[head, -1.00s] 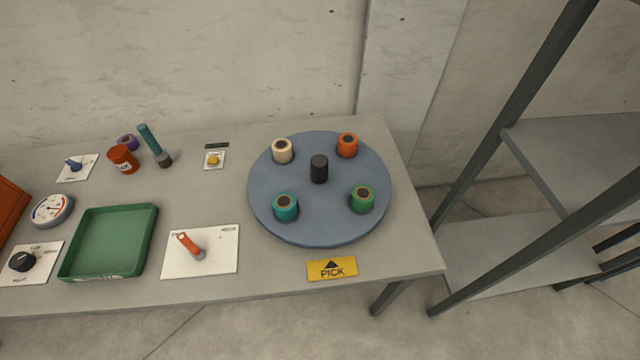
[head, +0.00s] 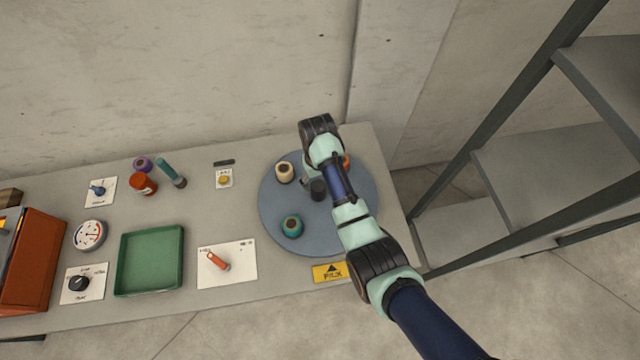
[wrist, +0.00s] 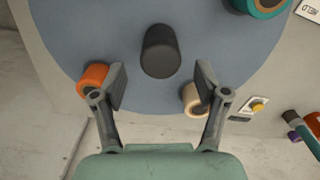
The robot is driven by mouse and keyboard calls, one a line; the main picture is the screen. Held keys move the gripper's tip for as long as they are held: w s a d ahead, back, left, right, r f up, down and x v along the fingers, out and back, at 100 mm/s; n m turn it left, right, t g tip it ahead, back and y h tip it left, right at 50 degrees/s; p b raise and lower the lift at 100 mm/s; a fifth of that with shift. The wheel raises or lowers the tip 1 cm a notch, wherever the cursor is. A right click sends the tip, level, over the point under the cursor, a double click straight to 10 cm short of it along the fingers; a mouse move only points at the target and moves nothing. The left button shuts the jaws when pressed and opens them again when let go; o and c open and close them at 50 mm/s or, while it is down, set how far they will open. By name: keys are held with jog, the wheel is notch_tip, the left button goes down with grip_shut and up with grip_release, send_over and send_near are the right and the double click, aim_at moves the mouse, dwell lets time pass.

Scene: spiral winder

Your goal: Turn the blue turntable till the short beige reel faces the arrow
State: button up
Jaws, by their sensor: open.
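The blue turntable (head: 275,215) carries several reels around a black centre post (head: 318,189). The short beige reel (head: 284,173) is at the back left of the disc, away from the yellow PICK sign with the arrow (head: 330,272) at the front edge. A teal reel (head: 292,226) is at the front left. The orange reel (head: 346,161) is partly hidden by my arm. My gripper (wrist: 162,85) is open above the back of the disc. In the wrist view the post (wrist: 160,50) is ahead of the fingertips; the orange reel (wrist: 92,78) and beige reel (wrist: 192,100) lie beside the fingers.
Left of the turntable are a white plate with an orange lever (head: 217,260), a green tray (head: 149,259), a yellow button (head: 223,180) and a red jar (head: 144,184). A wall stands behind the table and a metal shelf (head: 500,170) at the right.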

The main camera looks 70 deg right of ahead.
aim_at(318, 191)
notch_tip(318, 191, down, 7)
jog(key=shift+b, duration=0.9)
grip_shut()
